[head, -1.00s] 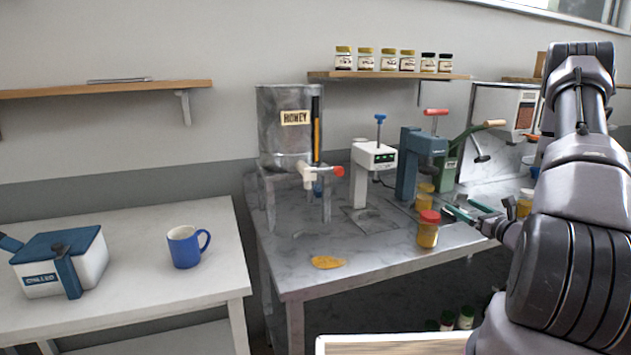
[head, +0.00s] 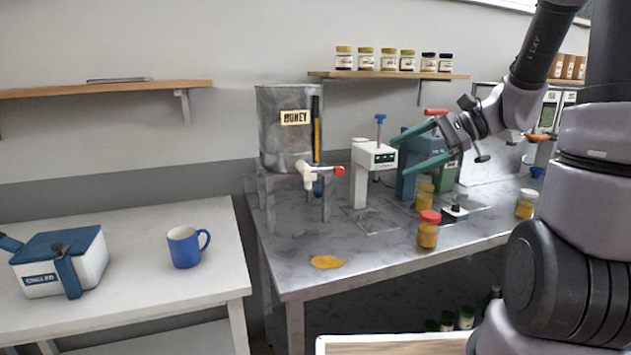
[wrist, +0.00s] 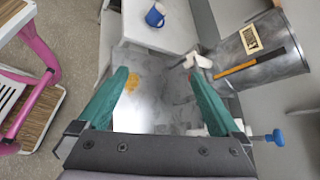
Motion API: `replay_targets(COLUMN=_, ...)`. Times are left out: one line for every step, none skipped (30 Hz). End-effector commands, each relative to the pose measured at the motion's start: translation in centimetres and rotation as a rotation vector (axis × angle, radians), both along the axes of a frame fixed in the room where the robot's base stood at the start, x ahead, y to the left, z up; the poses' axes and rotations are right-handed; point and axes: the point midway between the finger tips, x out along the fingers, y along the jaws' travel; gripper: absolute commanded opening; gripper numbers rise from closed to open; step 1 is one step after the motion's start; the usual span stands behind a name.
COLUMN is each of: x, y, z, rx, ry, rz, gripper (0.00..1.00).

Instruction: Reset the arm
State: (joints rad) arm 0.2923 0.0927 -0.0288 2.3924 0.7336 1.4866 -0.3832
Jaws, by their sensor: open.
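My gripper (head: 402,152) is open and empty, raised above the marble bench in front of the teal press. In the wrist view its two green fingers (wrist: 165,100) are spread apart with nothing between them. My arm reaches in from the right of the head view. A honey jar with a red lid (head: 428,230) stands upright on the bench below the gripper, apart from it.
The honey tank (head: 285,135) stands at the bench's back left, beside a white device with a blue knob (head: 372,170). An orange puddle (head: 327,262) lies near the front edge. A blue mug (head: 186,247) and a chilled box (head: 60,265) are on the left table.

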Motion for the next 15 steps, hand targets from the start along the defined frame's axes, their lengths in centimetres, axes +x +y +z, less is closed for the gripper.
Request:
replay_targets(x=-1.6, y=0.6, z=0.9, rx=-0.082, ry=-0.047, rz=0.056, gripper=1.0)
replay_targets(x=-2.5, y=0.7, z=1.1, rx=-0.132, ry=-0.07, rz=0.085, gripper=1.0)
replay_targets(x=-3.6, y=0.7, z=1.5, rx=-0.199, ry=-0.101, rz=0.123, gripper=1.0)
replay_targets(x=-4.4, y=0.7, z=1.7, rx=-0.248, ry=-0.127, rz=0.147, gripper=1.0)
replay_targets(x=-5.1, y=0.6, z=2.0, rx=-0.3, ry=-0.154, rz=0.171, gripper=1.0)
replay_targets(x=-6.0, y=0.5, z=2.3, rx=-0.366, ry=-0.193, rz=0.201, gripper=1.0)
replay_targets(x=-6.7, y=0.3, z=2.6, rx=-0.416, ry=-0.223, rz=0.22, gripper=1.0)
replay_targets(x=-7.3, y=0.1, z=2.9, rx=-0.466, ry=-0.255, rz=0.239, gripper=1.0)
replay_targets(x=-8.0, y=-0.3, z=3.3, rx=-0.533, ry=-0.297, rz=0.26, gripper=1.0)
replay_targets(x=-8.5, y=-0.6, z=3.7, rx=-0.583, ry=-0.333, rz=0.275, gripper=1.0)
replay_targets(x=-9.0, y=-0.9, z=4.1, rx=-0.633, ry=-0.37, rz=0.287, gripper=1.0)
replay_targets(x=-9.5, y=-1.3, z=4.6, rx=-0.697, ry=-0.419, rz=0.3, gripper=1.0)
replay_targets(x=-9.9, y=-1.7, z=5.1, rx=-0.744, ry=-0.457, rz=0.308, gripper=1.0)
replay_targets(x=-10.2, y=-2.1, z=5.5, rx=-0.789, ry=-0.493, rz=0.314, gripper=1.0)
replay_targets(x=-10.6, y=-2.5, z=6.1, rx=-0.845, ry=-0.542, rz=0.321, gripper=1.0)
